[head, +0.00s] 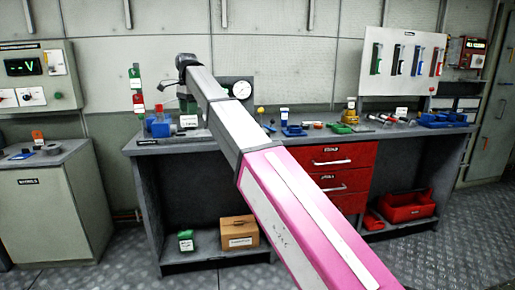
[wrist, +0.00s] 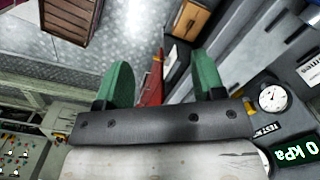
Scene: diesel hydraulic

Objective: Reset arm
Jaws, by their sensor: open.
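My arm reaches from the lower right of the head view up to the left, over the left part of the workbench (head: 295,139). Its dark end is above the bench top near a round gauge, and the fingers are not clear there. In the wrist view my gripper (wrist: 161,72) has two green fingers spread wide apart, with nothing held between them. A red pointed thing (wrist: 152,82) shows between the fingers; it looks to be beyond them, but its distance is unclear.
Small tools and blue and green holders (head: 291,130) lie along the bench. A board with coloured handles (head: 403,60) stands at the back right. Red drawers (head: 335,178) and a red bin (head: 408,207) are below. A left cabinet (head: 52,205) stands apart, with open floor between.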

